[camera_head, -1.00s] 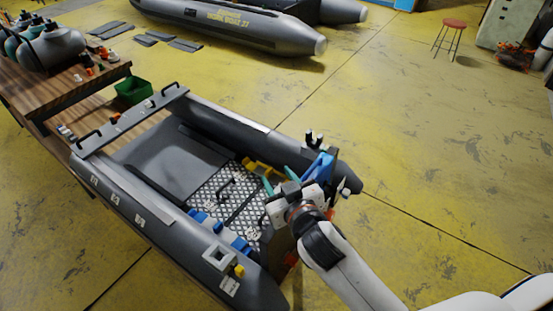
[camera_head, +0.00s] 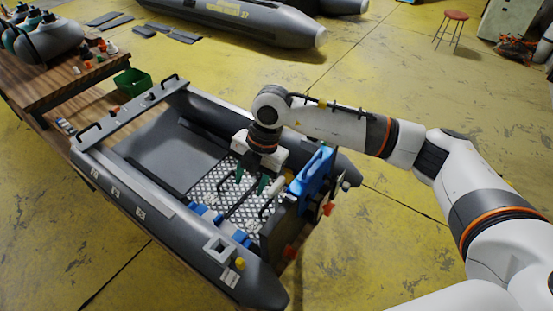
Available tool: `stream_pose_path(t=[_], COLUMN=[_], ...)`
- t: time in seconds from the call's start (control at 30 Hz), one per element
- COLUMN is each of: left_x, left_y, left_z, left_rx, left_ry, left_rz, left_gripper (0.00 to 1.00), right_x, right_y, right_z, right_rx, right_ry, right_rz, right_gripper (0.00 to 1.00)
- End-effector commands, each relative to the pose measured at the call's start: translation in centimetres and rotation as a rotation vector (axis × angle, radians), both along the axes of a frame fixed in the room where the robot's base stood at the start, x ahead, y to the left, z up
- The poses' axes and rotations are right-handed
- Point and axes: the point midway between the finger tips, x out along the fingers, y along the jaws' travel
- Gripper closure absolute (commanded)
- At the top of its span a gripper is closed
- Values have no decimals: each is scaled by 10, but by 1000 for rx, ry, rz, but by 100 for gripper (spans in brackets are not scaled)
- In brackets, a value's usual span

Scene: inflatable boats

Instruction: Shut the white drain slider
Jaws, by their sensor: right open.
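The grey inflatable boat (camera_head: 155,205) lies across the middle of the view, with a diamond-patterned floor plate (camera_head: 214,187) near its stern. My right gripper (camera_head: 251,181) points down over this plate, inside the boat. Its two green-tipped fingers are apart, with nothing seen between them. I cannot make out the white drain slider for certain; the gripper and the stern board may hide it. My left gripper is not in view.
A blue part (camera_head: 314,172) stands at the stern, right of the gripper. Blue pieces (camera_head: 207,214) lie along the near side of the floor plate. A green bin (camera_head: 133,82) stands behind the boat, beside a wooden table (camera_head: 62,87). The yellow floor at right is open.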

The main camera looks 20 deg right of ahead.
Motion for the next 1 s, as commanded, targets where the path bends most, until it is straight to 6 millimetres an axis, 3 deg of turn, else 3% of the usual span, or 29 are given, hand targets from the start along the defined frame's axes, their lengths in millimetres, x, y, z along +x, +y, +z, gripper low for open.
stream_pose_path(t=[0.03,0.1,0.23,0.57,1.0], left_x=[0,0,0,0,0], left_y=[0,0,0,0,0], left_z=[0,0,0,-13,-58], left_rx=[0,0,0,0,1], left_ry=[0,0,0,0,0], left_rz=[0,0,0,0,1], left_gripper=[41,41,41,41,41], right_x=[11,18,25,25,25], right_y=[-22,-45,-66,-68,-67], right_z=[4,7,11,-11,-76], right_rx=[-98,-198,-289,-299,-296], right_ry=[-14,-20,-27,-28,-27], right_rz=[-44,-95,-147,-151,-149], right_gripper=[56,56,56,56,56])
